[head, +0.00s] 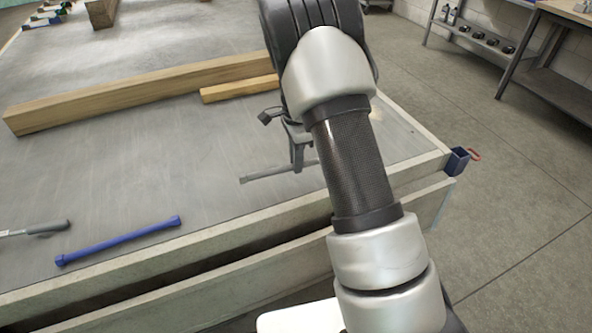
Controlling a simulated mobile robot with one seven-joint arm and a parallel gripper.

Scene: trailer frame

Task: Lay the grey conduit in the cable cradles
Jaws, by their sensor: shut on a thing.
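The grey conduit (262,176) is a thin grey rod near the right front part of the grey table. Its right end is partly hidden behind my arm. My gripper (298,168) points down and is shut on the conduit. I cannot tell whether the conduit touches the tabletop or is held slightly above it. I cannot make out any cable cradles in this view; my arm covers part of the table.
On the grey table (150,185) lie a long wooden beam (140,94), a shorter wood piece (238,89), a blue bar (118,241) and a grey-handled tool (45,228). A blue bracket (457,161) is at the right corner. Shelving (478,40) stands beyond open floor.

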